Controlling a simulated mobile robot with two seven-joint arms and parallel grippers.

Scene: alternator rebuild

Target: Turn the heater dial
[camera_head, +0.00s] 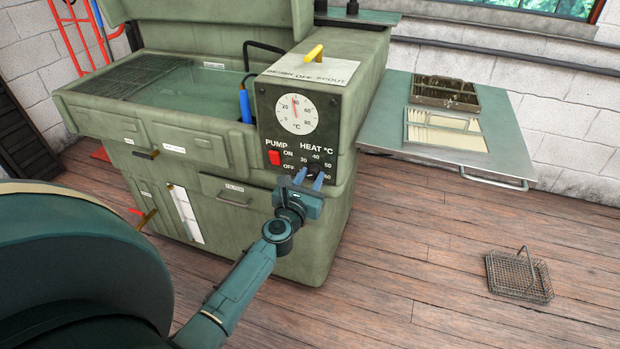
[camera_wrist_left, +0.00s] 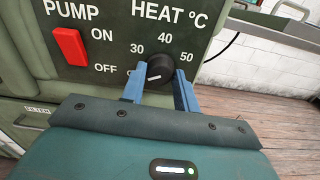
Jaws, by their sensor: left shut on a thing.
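The heater dial (camera_wrist_left: 160,70) is a round black knob with a white pointer line on the dark panel under the words HEAT °C. In the left wrist view its pointer line lies toward the left, between the numeral 30 and the lower left. My left gripper (camera_wrist_left: 160,92) has its blue fingers on either side of the dial, shut on it. In the head view the same gripper (camera_head: 308,178) reaches the lower right of the panel, and the dial (camera_head: 316,168) is partly hidden by its fingers. My right gripper is not in view.
A red pump switch (camera_head: 274,158) sits left of the dial. A temperature gauge (camera_head: 296,113) is above it. A yellow lever (camera_head: 314,53) is on top of the green washer cabinet. A side table (camera_head: 480,165) stands right, and a wire basket (camera_head: 519,276) lies on the clear wooden floor.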

